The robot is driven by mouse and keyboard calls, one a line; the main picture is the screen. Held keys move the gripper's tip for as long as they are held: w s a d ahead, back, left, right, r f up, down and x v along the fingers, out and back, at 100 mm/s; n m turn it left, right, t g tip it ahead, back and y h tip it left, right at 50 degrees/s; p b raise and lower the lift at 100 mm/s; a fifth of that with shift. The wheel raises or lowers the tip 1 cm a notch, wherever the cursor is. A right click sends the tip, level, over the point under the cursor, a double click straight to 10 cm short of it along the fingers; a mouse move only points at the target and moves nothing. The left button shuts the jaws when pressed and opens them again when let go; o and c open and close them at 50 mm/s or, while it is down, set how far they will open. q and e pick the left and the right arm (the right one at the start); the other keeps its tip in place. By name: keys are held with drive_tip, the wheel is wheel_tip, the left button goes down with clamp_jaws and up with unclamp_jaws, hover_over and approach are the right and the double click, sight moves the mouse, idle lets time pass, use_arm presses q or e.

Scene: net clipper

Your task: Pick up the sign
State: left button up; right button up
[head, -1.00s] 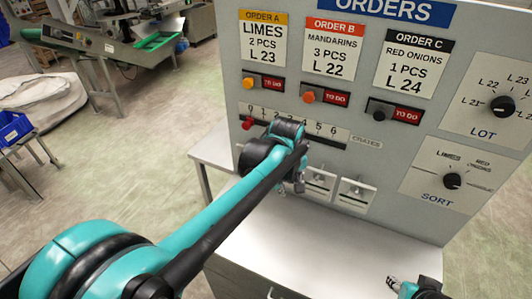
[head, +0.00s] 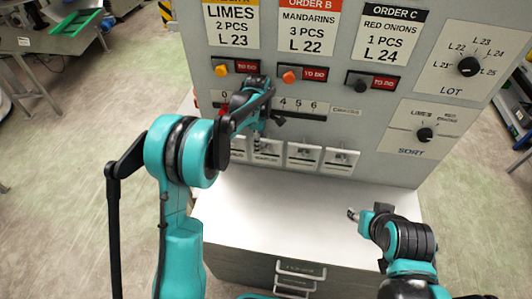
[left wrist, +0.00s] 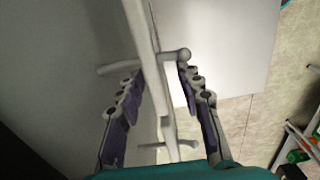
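Several small white picture plates hang in a row low on the grey board; two clear ones are the third plate (head: 303,156) and the right-end plate (head: 340,160). I cannot tell which one is the sign. My left gripper (head: 258,143) is in front of the left part of the row and partly hides it. In the left wrist view, its fingers (left wrist: 160,100) are apart, on either side of a thin white plate edge (left wrist: 150,55) with round pegs. I cannot tell whether they touch it. My right gripper (head: 353,214) is low over the table, away from the plates; its fingers are too small to judge.
The upright grey board (head: 420,80) carries order cards, coloured buttons, a numbered slider scale and two knobs (head: 469,67). A white tabletop (head: 290,215) below it is clear. A drawer front with handles (head: 300,268) is under the tabletop.

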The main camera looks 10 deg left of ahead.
use_arm(q)
hover_over(261, 162)
drive_tip(key=f, duration=0.5)
drive_tip(key=shift+w+f, duration=0.15)
drive_tip(key=shift+w, duration=0.2)
clamp_jaws()
drive_tip(key=shift+r, duration=0.75)
drive_tip(key=s, duration=1.8)
drive_tip(key=shift+b, duration=0.3)
